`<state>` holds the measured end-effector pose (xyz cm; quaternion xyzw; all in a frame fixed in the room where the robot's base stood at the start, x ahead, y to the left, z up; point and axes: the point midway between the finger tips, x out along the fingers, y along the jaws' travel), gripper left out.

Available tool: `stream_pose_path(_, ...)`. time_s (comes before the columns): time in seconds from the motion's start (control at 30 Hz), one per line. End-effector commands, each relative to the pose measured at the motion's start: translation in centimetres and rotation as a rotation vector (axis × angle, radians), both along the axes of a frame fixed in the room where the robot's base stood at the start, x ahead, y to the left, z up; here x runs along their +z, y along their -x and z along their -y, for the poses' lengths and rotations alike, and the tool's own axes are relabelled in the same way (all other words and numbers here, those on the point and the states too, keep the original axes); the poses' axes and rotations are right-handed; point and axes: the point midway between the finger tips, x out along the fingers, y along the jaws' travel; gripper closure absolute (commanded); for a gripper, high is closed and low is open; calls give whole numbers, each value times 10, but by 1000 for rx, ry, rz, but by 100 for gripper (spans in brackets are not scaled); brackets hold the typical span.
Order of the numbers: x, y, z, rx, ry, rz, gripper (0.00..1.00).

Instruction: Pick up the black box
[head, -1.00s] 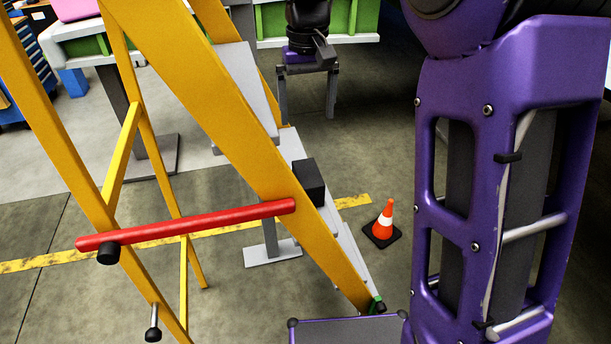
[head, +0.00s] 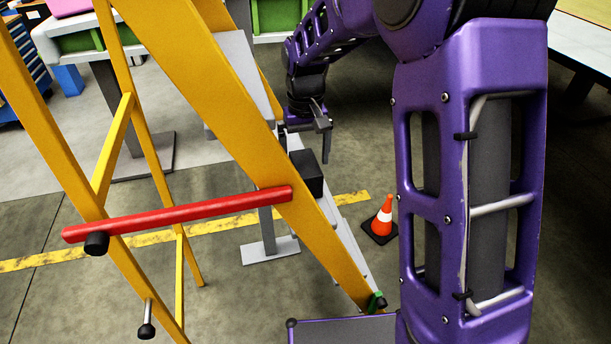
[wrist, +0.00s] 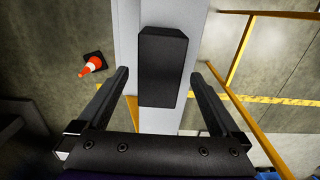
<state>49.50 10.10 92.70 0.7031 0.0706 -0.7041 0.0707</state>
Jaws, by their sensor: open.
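The black box (head: 307,172) sits on a grey step of the yellow ladder, right of the ladder's yellow rail in the head view. In the wrist view the black box (wrist: 162,66) stands on a light grey surface, ahead of and between my gripper's fingers. My gripper (wrist: 162,72) is open, with one finger to each side of the box and a gap on both sides. In the head view my gripper (head: 305,130) is just above and behind the box, partly hidden by the ladder.
The yellow ladder (head: 215,95) leans across the left, with a red bar (head: 180,213) across it. An orange cone (head: 383,218) stands on the floor to the right. Tables with green bins stand behind. Floor around the cone is clear.

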Motion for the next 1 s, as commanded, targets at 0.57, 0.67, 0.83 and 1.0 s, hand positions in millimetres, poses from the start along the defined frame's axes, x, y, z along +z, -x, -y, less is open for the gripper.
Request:
stream_pose_path(0.57,-26,0,1,0,0,1,22)
stream_pose_path(0.67,-26,0,0,0,0,1,40)
stream_pose_path(0.83,-26,0,0,0,0,2,70)
stream_pose_path(1.0,-26,0,0,0,0,2,100)
